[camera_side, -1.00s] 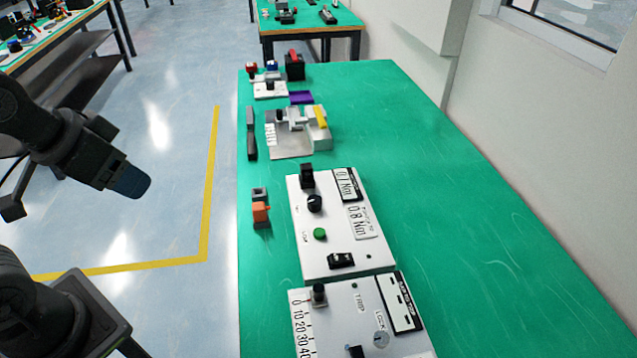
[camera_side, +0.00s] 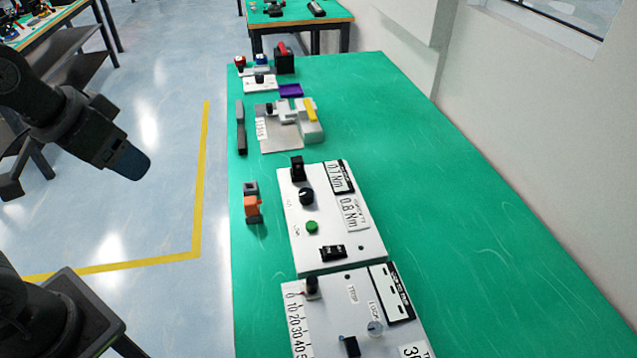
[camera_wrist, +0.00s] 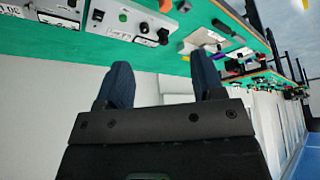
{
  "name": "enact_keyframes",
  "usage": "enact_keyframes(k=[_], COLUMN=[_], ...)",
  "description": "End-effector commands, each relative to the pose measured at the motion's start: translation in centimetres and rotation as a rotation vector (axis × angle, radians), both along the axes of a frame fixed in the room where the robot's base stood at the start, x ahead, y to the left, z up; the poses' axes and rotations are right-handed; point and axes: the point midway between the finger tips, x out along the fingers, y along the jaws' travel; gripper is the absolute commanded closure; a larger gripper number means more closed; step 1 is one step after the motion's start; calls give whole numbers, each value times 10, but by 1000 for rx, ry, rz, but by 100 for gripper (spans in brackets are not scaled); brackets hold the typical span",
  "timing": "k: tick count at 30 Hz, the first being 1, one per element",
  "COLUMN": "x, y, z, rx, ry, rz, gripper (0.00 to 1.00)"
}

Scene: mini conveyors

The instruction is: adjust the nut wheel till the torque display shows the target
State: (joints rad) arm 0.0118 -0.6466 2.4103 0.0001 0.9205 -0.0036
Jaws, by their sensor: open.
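The white torque panel (camera_side: 345,232) lies on the green bench in the side view. Its upper display (camera_side: 340,176) reads 0.7 Nm, and the label (camera_side: 353,212) below it reads 0.8 Nm. A round black knob (camera_side: 306,196) on the panel may be the nut wheel; a black block-like part (camera_side: 297,168) stands just behind it. My gripper (camera_side: 137,165) is over the floor, left of the bench and apart from the panel. In the wrist view my gripper (camera_wrist: 161,68) is open, with nothing between its two dark blue fingers. The panel (camera_wrist: 125,22) also shows at the top there.
A second white panel (camera_side: 335,325) with a scale lies in front of the torque panel. An orange and grey part (camera_side: 252,205) sits to its left. A grey fixture (camera_side: 290,125) and a purple tray (camera_side: 290,90) lie farther back. The bench's right side is clear.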

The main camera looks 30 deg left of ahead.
Motion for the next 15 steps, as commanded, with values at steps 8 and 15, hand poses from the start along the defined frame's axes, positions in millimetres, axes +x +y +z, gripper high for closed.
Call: enact_keyframes(k=[8,15], x=[93,179], y=[-16,-38], z=[17,-6], rx=[-1,6], ry=[136,251], rz=[-35,-64], gripper=[38,38])
